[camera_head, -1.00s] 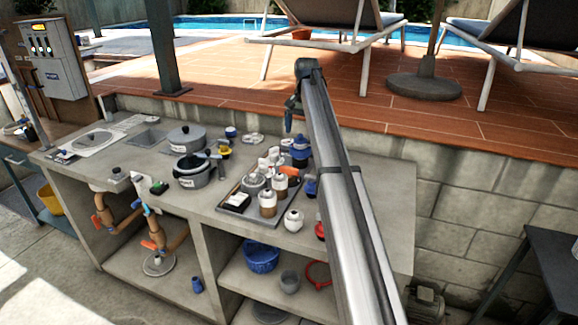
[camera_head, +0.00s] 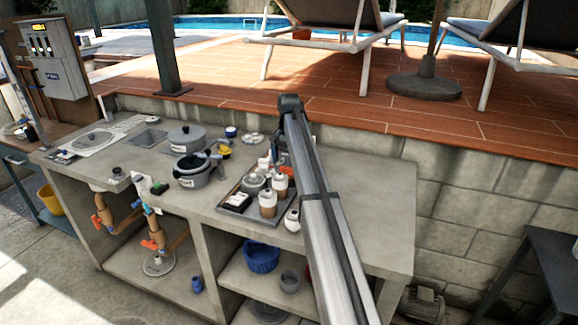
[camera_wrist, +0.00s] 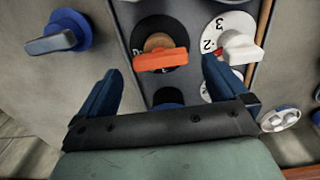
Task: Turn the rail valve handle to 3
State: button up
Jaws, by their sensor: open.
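In the wrist view, my gripper (camera_wrist: 158,76) is open, with two blue fingers spread apart. An orange bar handle (camera_wrist: 161,60) on a round black dial (camera_wrist: 158,28) lies just ahead of the gap between the fingertips; I cannot tell whether they touch it. To its right is a white dial (camera_wrist: 222,22) with the figures 2 and 3 and a white handle (camera_wrist: 241,48). To the left is a blue knob with a grey bar (camera_wrist: 50,42). No label shows which is the rail valve.
The concrete counter (camera_head: 345,180) carries a grey tray (camera_head: 234,208) of bottles and small parts. Pots (camera_head: 186,138) and fittings stand to its left. In the wrist view, a white wheel (camera_wrist: 280,118) lies at lower right. The counter's right end is bare.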

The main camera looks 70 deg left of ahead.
aim_at(290, 171)
jog(key=shift+f, duration=1.45)
jog(key=shift+c, duration=0.2)
jog(key=c, duration=1)
